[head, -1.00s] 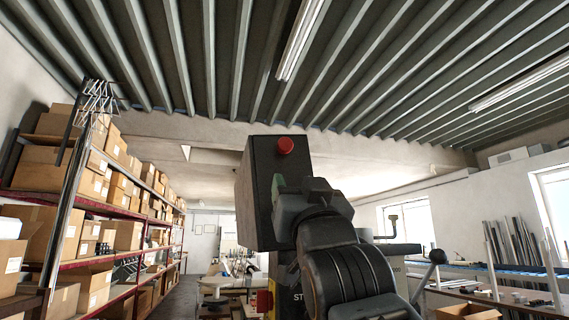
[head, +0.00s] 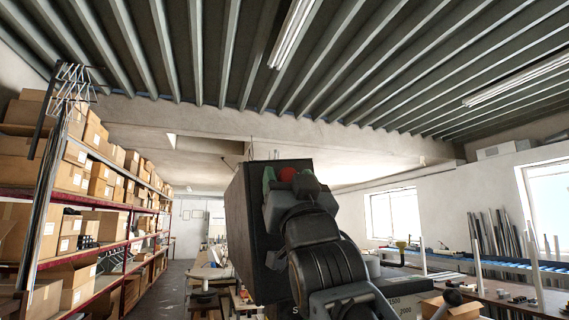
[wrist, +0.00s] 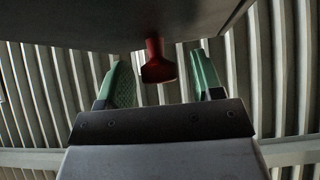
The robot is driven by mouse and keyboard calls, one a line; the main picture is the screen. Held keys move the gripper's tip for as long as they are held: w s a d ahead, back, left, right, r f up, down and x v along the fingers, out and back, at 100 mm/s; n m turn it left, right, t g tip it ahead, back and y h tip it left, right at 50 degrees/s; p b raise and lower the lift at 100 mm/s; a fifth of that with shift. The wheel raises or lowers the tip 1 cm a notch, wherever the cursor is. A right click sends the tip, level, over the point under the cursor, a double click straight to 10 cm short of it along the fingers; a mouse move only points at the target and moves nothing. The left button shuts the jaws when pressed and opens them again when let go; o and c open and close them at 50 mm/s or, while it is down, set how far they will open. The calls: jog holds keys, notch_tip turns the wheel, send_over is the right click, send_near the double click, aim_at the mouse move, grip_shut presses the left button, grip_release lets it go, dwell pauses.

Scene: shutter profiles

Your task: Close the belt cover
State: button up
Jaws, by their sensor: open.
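The belt cover appears to be the large dark box-like panel (head: 250,232) that stands raised in the middle of the head view. A red knob (head: 288,173) sits near its top, partly hidden behind my gripper (head: 286,178). In the wrist view the cover's dark face (wrist: 110,25) fills the top, and the red knob (wrist: 157,70) sticks out from it. My gripper is open, with a green finger on each side of the knob. Gaps show between the knob and both fingers. My arm hides the cover's lower right part.
Shelves with cardboard boxes (head: 95,215) line the left side. A workbench (head: 500,290) with upright metal profiles runs along the right, and an open box (head: 452,308) stands near its front. An aisle (head: 180,280) lies left of the cover.

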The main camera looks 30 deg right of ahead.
jog(key=shift+w+d+r, duration=0.1)
jog(key=shift+w+r, duration=0.2)
grip_shut()
dwell(0.6)
